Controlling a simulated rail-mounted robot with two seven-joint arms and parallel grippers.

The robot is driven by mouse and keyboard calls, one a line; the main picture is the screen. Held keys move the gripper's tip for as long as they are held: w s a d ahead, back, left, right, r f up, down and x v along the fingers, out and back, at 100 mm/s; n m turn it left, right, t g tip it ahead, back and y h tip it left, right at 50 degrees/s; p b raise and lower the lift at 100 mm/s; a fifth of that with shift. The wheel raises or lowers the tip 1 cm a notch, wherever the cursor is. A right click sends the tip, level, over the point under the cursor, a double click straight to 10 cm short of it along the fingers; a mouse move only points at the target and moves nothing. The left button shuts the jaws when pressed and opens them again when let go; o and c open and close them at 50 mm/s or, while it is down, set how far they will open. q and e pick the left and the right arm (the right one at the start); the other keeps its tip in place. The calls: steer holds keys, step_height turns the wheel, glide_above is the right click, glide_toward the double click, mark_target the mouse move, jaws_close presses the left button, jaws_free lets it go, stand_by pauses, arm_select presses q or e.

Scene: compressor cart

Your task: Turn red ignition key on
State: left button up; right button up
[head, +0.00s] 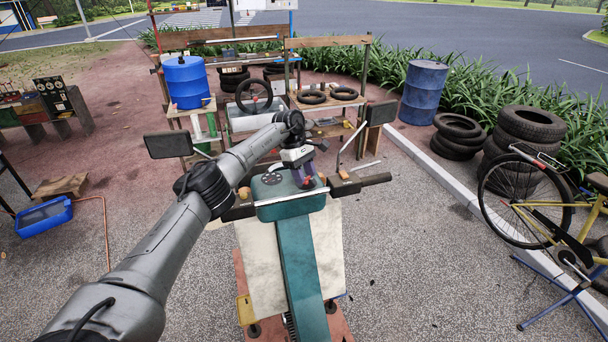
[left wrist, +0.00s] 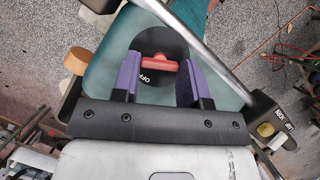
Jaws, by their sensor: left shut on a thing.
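The red ignition key (left wrist: 154,79) shows in the left wrist view, its bar lying crosswise on a round black switch plate (left wrist: 151,42) with an "OFF" marking beside it. A bit of the key's red (head: 308,181) also shows in the head view, on the teal dashboard (head: 275,207) of the cart. My left gripper (head: 303,178) reaches down over the dashboard. Its purple fingers (left wrist: 160,80) are shut on the key, one at each end of the bar. The fingers hide the lower part of the switch in the head view. My right gripper is not in view.
A handlebar with mirrors (head: 169,146) and grips (head: 376,179) flanks the dashboard. A metal bar (left wrist: 205,45) crosses close to the fingers in the left wrist view. A workbench with tyres, blue drums (head: 424,92) and a bicycle (head: 525,195) stand farther off.

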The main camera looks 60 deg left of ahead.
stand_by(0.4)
arm_select(q)
steer(key=o, duration=0.9)
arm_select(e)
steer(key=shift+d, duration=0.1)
